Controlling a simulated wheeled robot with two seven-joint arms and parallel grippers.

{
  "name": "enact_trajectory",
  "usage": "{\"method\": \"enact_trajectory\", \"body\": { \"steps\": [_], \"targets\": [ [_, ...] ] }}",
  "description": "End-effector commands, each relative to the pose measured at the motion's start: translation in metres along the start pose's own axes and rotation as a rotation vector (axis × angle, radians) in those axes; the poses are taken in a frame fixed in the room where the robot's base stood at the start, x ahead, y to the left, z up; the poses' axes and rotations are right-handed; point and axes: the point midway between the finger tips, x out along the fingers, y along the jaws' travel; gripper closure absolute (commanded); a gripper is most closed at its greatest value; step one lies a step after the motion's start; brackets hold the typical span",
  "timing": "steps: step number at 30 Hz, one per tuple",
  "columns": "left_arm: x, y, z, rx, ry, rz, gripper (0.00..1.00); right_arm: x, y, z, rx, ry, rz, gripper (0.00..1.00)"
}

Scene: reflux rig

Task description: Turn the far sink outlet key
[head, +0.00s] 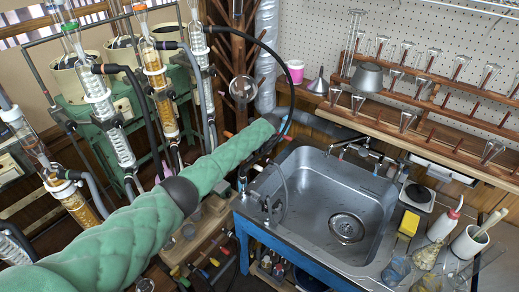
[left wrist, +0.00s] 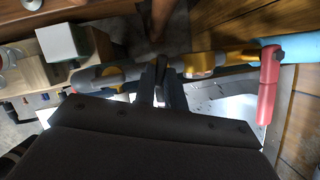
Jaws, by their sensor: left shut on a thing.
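My left arm crosses the head view from the lower left. Its dark gripper (head: 267,153) is at the far left corner of the sink (head: 310,180) and is mostly hidden by the arm. In the left wrist view, the gripper fingers (left wrist: 161,88) are shut on a small dark grey piece, apparently the outlet key (left wrist: 159,94), at a grey and brass pipe fitting (left wrist: 198,66). The fingers hide most of the key, so its angle cannot be told. Another outlet fitting (head: 268,207) stands on the sink's left rim. My right gripper is not in view.
A red handle (left wrist: 268,85) and light blue tubing (left wrist: 290,46) are close to the right of the fingers. Glass condensers (head: 95,90) with hoses stand left of the arm. A drying rack (head: 430,95) lines the wall. A yellow sponge (head: 408,222) lies right of the sink.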

Motion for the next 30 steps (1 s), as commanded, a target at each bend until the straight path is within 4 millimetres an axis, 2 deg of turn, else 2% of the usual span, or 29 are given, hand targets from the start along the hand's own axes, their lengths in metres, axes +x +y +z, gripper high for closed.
{"method": "enact_trajectory", "body": {
  "steps": [4, 15, 21, 30],
  "targets": [
    [0.001, -0.003, -0.002, -0.091, 0.001, 0.038, 1.0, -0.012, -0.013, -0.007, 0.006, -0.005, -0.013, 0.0],
    [0.002, -0.005, 0.0, -0.31, 0.0, 0.128, 1.0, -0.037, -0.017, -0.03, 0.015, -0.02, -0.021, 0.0],
    [0.001, -0.005, 0.001, -0.376, -0.001, 0.156, 1.0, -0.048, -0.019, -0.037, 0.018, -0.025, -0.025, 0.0],
    [0.0, -0.005, 0.002, -0.402, -0.001, 0.166, 1.0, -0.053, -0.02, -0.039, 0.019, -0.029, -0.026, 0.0]
  ]
}}
